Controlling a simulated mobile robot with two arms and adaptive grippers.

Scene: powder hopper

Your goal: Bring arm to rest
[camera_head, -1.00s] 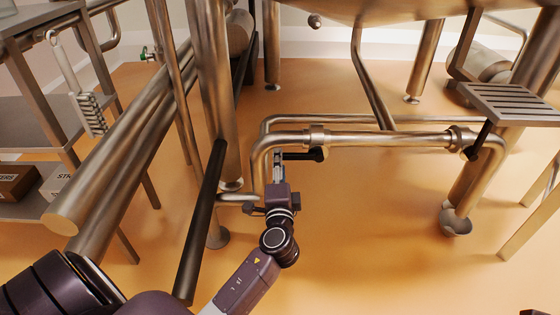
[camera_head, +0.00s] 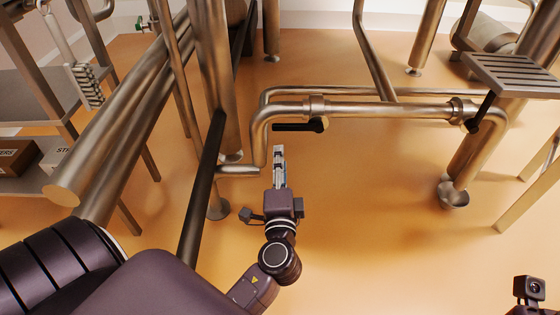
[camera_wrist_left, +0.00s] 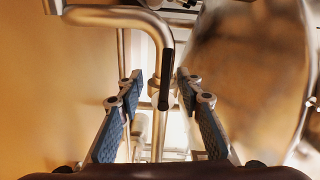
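My left arm's gripper (camera_head: 280,168) points away from me over the floor, below the horizontal steel pipe (camera_head: 375,109). In the left wrist view its two blue-padded fingers (camera_wrist_left: 160,86) stand apart with nothing between them, so it is open. A black valve handle (camera_head: 298,127) lies level just under the pipe, beyond the fingertips with a gap. The handle also shows in the left wrist view (camera_wrist_left: 167,80), ahead of the fingers. My right gripper's fingers are not in view.
A thick steel leg (camera_head: 213,75) and a slanted dark bar (camera_head: 202,190) stand left of my gripper. A slotted metal step (camera_head: 512,75) is at right. Shelves (camera_head: 35,95) stand at far left. The orange floor (camera_head: 370,210) right of the gripper is clear.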

